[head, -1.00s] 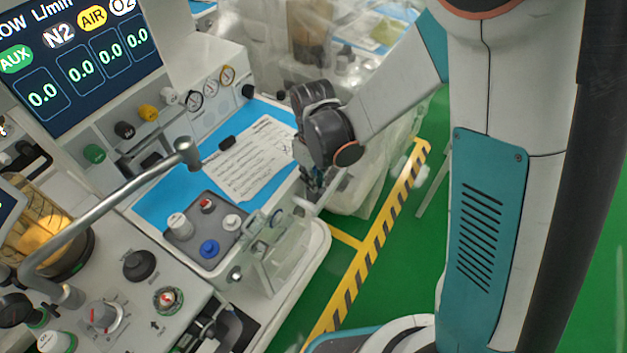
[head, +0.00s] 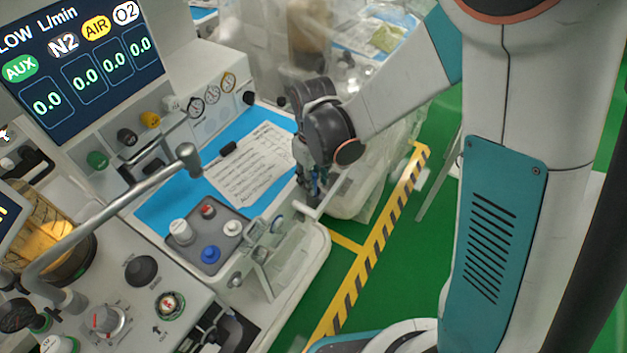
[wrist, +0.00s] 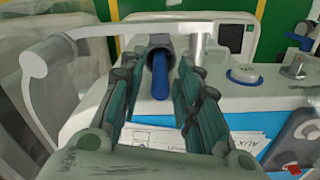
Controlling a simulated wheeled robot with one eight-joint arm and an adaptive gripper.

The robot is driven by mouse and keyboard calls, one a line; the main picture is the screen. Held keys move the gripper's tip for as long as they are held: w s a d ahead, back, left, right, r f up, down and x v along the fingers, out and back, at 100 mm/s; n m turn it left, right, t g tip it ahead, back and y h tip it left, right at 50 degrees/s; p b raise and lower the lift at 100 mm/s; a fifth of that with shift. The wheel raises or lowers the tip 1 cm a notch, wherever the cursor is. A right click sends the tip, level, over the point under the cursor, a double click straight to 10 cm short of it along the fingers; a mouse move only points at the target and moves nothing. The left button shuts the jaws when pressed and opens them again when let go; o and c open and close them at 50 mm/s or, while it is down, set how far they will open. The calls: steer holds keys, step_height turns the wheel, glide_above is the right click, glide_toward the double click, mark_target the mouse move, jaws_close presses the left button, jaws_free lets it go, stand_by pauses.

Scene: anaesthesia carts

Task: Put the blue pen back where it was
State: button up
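The blue pen (wrist: 160,75) shows in the wrist view between my fingers, with one end at a dark grey round holder (wrist: 158,42) by the cart's edge. It looks seated in the holder's opening, but how deep I cannot tell. My gripper (wrist: 158,80) is open, with one finger on each side of the pen and visible gaps between. In the head view my gripper (head: 315,185) points down at the far right corner of the cart top; a little blue shows at its fingertips, and the holder is mostly hidden there.
A white rail (wrist: 120,47) runs close beside the holder. A printed sheet (head: 250,165) lies on the blue cart surface, with a grey panel of knobs (head: 207,240) nearer. A plastic-covered cart (head: 390,130) stands behind my arm.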

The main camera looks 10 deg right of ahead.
step_height(320, 180, up, 10)
steer(key=p, duration=0.3)
steer(key=shift+f, duration=0.1)
stand_by(0.4)
